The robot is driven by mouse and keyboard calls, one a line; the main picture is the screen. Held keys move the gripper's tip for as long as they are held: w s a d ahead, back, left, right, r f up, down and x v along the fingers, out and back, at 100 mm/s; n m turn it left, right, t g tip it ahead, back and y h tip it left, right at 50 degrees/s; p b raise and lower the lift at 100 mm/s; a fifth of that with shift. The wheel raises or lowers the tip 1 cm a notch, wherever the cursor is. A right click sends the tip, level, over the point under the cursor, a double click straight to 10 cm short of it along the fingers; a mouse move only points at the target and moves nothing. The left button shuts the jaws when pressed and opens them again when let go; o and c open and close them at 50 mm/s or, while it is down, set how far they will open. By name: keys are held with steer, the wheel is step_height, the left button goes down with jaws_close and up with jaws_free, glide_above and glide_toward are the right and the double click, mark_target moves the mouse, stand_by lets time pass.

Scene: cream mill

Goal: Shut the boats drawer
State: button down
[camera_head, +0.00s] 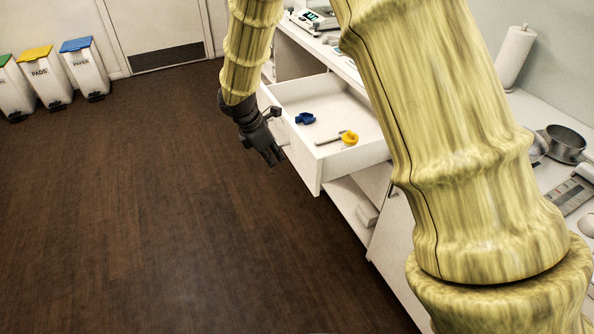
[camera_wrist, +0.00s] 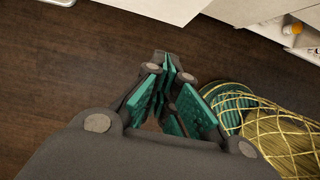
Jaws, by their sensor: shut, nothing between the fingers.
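The open drawer (camera_head: 318,172) is white and stands pulled out from the counter in the head view. A small blue thing (camera_head: 305,118) and a yellow thing with a grey handle (camera_head: 349,138) lie in it. My gripper (camera_head: 275,160) is shut and empty, beside the outer face of the drawer front. From this angle I cannot tell whether it touches the front. In the wrist view my gripper (camera_wrist: 166,85) shows its green finger pads together above the dark floor, with a white panel edge (camera_wrist: 160,8) beyond the tips. The drawer's label is not visible.
A lower white shelf (camera_head: 350,205) sits under the drawer. The counter at right holds a paper roll (camera_head: 514,58), a metal pot (camera_head: 566,143) and a scale (camera_head: 318,19). Several bins (camera_head: 86,68) stand far left. The brown floor (camera_head: 160,200) left of the drawer is clear.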

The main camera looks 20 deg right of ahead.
steer(key=d+f+p, duration=0.2)
steer(key=d+f, duration=0.5)
steer(key=f, duration=0.1)
steer(key=shift+w+d+f, duration=0.25)
steer(key=shift+d+f, duration=0.15)
steer(key=shift+d, duration=0.15)
stand_by(0.3)
steer(key=d+p, duration=0.2)
steer(key=d, duration=0.9)
steer(key=d+p, duration=0.2)
steer(key=d, duration=0.9)
steer(key=w+d+p, duration=0.1)
steer(key=d+p, duration=0.2)
steer(key=d, duration=0.8)
steer(key=shift+w+d+r, duration=0.1)
steer(key=shift+w+d, duration=0.05)
steer(key=shift+d, duration=0.1)
steer(key=shift+d, duration=0.15)
